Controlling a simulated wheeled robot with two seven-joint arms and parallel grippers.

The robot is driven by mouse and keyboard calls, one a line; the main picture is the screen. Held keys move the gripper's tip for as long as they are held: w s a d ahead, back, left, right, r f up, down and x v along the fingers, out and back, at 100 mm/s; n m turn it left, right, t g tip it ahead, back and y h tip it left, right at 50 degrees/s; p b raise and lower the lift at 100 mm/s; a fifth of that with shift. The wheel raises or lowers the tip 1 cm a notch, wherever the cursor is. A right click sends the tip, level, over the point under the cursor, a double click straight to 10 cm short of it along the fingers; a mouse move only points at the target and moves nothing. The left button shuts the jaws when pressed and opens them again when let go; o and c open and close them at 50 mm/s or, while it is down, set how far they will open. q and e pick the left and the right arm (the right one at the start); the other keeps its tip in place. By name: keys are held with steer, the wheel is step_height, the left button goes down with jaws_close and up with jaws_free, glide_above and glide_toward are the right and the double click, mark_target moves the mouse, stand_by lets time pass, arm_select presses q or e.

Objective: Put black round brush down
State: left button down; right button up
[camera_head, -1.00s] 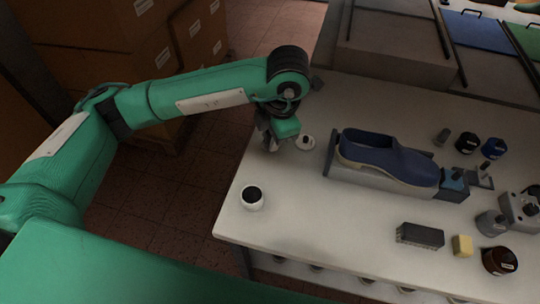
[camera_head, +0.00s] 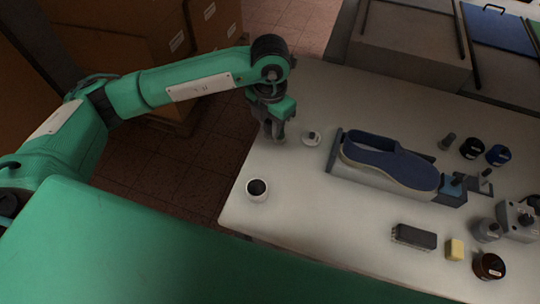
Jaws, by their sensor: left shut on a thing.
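My left gripper (camera_head: 275,133) points down near the table's left edge, left of a small white disc with a dark knob (camera_head: 311,138). Its grey fingers are shut on the black round brush, which is hardly visible between them, so its shape and tilt cannot be told. I cannot tell whether the brush touches the table. The white tabletop (camera_head: 310,210) lies under and to the right of the gripper. My right gripper is not in view.
A white pot with dark contents (camera_head: 257,190) stands near the front left edge. A blue shoe (camera_head: 390,160) rests on a grey stand. A dark block brush (camera_head: 414,237), yellow block (camera_head: 454,249) and brown jar (camera_head: 488,266) lie front right. The front middle is clear.

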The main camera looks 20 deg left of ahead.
arm_select(q)
step_height(320, 180, down, 11)
steer(key=p, duration=0.2)
steer(key=shift+p, duration=0.35)
step_height(320, 180, down, 3)
steer(key=shift+f+p, duration=0.1)
steer(key=shift+p, duration=0.4)
steer(key=shift+f, duration=0.2)
steer(key=c, duration=1.2)
jaws_free()
steer(key=shift+o, duration=0.2)
steer(key=r+b, duration=0.1)
steer(key=r, duration=0.1)
steer(key=r+b, duration=0.1)
steer(key=b, duration=0.1)
steer(key=shift+w+r, duration=0.35)
steer(key=shift+w, duration=0.05)
step_height(320, 180, up, 8)
steer(key=shift+w+r+b, duration=0.15)
steer(key=shift+r+b, duration=0.1)
steer(key=shift+b, duration=0.8)
steer(key=shift+r, duration=0.65)
